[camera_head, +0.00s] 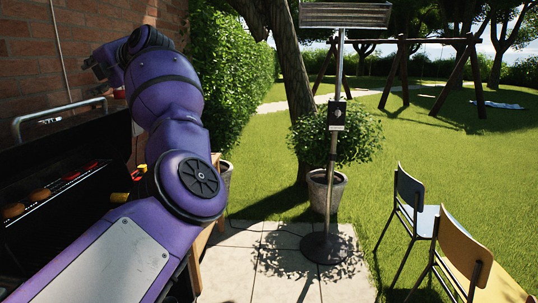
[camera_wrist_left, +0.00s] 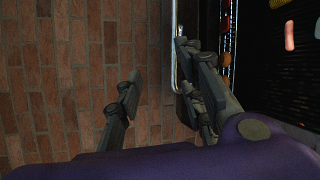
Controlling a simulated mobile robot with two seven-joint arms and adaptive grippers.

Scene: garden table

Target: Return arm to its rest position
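My left arm, purple, reaches in from the left of the head view, bent upward. Its dark left gripper (camera_head: 97,68) is raised in front of the brick wall, above the grill handle (camera_head: 58,113). In the left wrist view the two fingers of the left gripper (camera_wrist_left: 158,62) stand apart with nothing held between them. The metal handle (camera_wrist_left: 175,50) shows close to the right-hand finger; I cannot tell whether they touch. My right gripper is not in view.
The open black grill (camera_head: 25,165) at left holds several patties (camera_head: 40,194) and red items. The brick wall (camera_head: 30,50) stands behind. A patio heater (camera_head: 333,150), a potted bush (camera_head: 350,135) and chairs (camera_head: 420,210) stand to the right.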

